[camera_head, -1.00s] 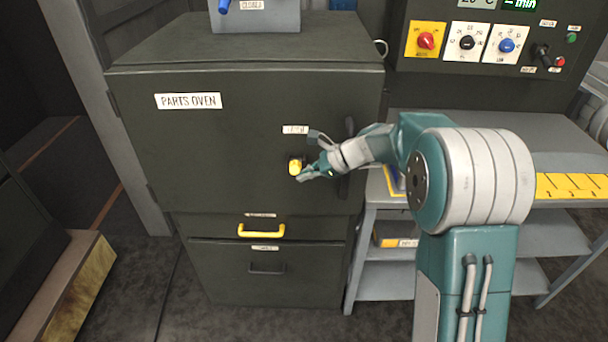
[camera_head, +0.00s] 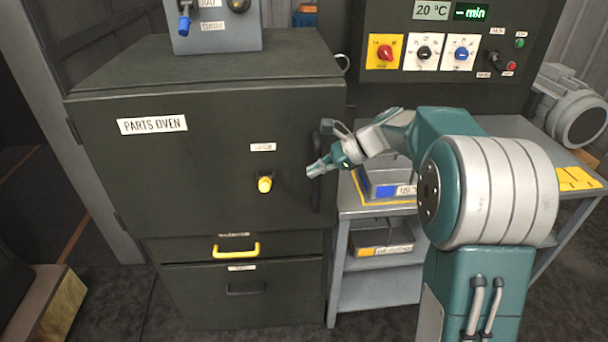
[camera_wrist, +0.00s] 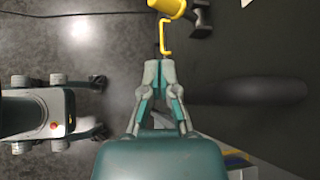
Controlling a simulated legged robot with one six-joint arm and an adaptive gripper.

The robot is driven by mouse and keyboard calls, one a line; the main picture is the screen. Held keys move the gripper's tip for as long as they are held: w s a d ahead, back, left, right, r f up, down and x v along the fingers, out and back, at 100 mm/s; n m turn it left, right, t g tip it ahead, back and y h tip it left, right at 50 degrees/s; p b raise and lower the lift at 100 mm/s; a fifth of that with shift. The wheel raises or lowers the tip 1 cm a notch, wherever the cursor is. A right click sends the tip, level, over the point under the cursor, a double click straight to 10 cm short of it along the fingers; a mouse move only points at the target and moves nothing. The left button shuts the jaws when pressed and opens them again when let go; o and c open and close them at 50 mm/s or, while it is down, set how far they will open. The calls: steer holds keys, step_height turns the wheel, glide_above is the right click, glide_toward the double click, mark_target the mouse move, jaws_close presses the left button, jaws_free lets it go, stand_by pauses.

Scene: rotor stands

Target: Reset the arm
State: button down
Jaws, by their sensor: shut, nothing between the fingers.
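My gripper (camera_head: 312,172) is shut and empty in the head view. It hangs in front of the parts oven door (camera_head: 190,180), to the right of the yellow latch knob (camera_head: 264,184) and apart from it. The wrist view shows my gripper (camera_wrist: 158,66) with its fingertips together. The yellow knob (camera_wrist: 168,7) and the yellow drawer handle (camera_wrist: 168,38) lie beyond the fingertips there. The dark vertical door handle (camera_head: 317,172) stands just behind the gripper; it also shows in the wrist view (camera_wrist: 250,91).
A grey bench (camera_head: 515,128) stands right of the oven, with a scale-like box (camera_head: 385,182) on it and a bin on the shelf below. A control panel (camera_head: 450,50) and a motor (camera_head: 572,105) are behind. Open floor lies in front of the oven.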

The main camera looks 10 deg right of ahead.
steer(key=s+d+n+t+h, duration=0.1)
steer(key=s+n+h, duration=0.4)
steer(key=s, duration=1)
steer(key=s+d+r+n+t+h, duration=0.1)
steer(key=s+n+h, duration=0.4)
steer(key=s+n, duration=0.7)
steer(key=s+d+t, duration=0.1)
steer(key=s+d, duration=0.1)
steer(key=s, duration=0.1)
steer(key=shift+s+d+r+h, duration=0.3)
steer(key=shift+s+d, duration=0.1)
